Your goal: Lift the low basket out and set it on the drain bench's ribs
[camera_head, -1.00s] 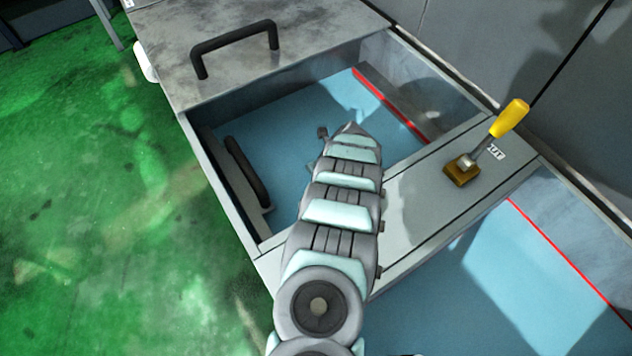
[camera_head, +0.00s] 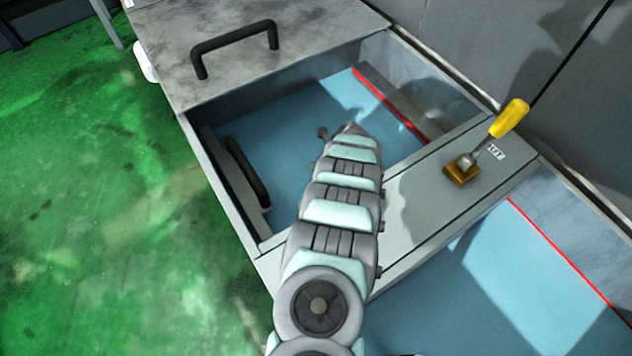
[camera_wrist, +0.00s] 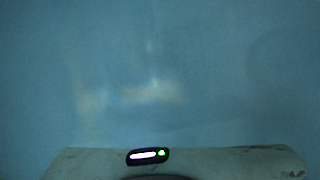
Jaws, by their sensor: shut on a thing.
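I cannot make out the low basket in either view. My arm reaches over the open tank in the head view, and its far end hides what lies below it. In the wrist view a pale grey edge with a dark oval light, which looks like the housing of my gripper (camera_wrist: 148,156), shows at the bottom. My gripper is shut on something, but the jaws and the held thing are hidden. A blue, liquid-like surface (camera_wrist: 160,70) fills the rest of that view. I cannot single out the ribs of the drain bench.
A grey lid with a black handle (camera_head: 236,42) covers the tank's far part. Another black handle (camera_head: 247,172) sits inside its left wall. A yellow-handled lever (camera_head: 508,120) stands on the grey ledge (camera_head: 430,200) between the tank and a second blue bay (camera_head: 530,270).

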